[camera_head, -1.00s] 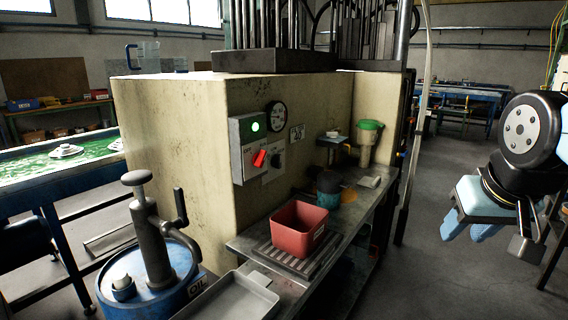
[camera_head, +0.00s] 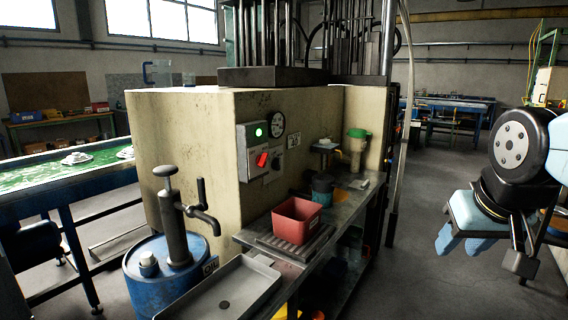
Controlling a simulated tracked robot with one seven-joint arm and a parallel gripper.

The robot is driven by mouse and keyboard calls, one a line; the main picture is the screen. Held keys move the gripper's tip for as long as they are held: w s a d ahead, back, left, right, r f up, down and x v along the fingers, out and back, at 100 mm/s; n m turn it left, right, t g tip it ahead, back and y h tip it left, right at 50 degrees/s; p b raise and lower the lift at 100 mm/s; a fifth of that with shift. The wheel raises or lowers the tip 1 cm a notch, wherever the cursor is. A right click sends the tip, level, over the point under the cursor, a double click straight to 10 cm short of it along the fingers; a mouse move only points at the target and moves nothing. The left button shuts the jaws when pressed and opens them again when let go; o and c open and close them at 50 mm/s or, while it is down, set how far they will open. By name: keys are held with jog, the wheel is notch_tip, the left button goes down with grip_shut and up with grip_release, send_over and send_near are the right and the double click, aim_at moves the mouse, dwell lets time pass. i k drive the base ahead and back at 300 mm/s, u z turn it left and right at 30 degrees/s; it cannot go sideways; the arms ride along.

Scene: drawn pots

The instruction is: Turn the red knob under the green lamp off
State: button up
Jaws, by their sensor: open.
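The red knob (camera_head: 262,160) sits on a grey control box on the side of a cream machine cabinet (camera_head: 185,150). It is tilted, its upper end leaning right. The green lamp (camera_head: 258,132) above it is lit. A dark knob (camera_head: 275,163) is on a panel just to the right. My gripper (camera_head: 465,242) hangs at the far right, well away from the box, with its blue fingers apart and nothing between them.
A metal shelf below the box holds a red bin (camera_head: 297,220) and a teal container (camera_head: 322,188). A grey tray (camera_head: 225,290) and a blue oil drum with a pump (camera_head: 160,275) stand in front. Open floor (camera_head: 410,260) lies between the shelf and my arm.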

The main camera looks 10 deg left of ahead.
aim_at(262, 161)
jog(key=u, duration=0.2)
jog(key=i, duration=0.9)
jog(key=z, duration=0.1)
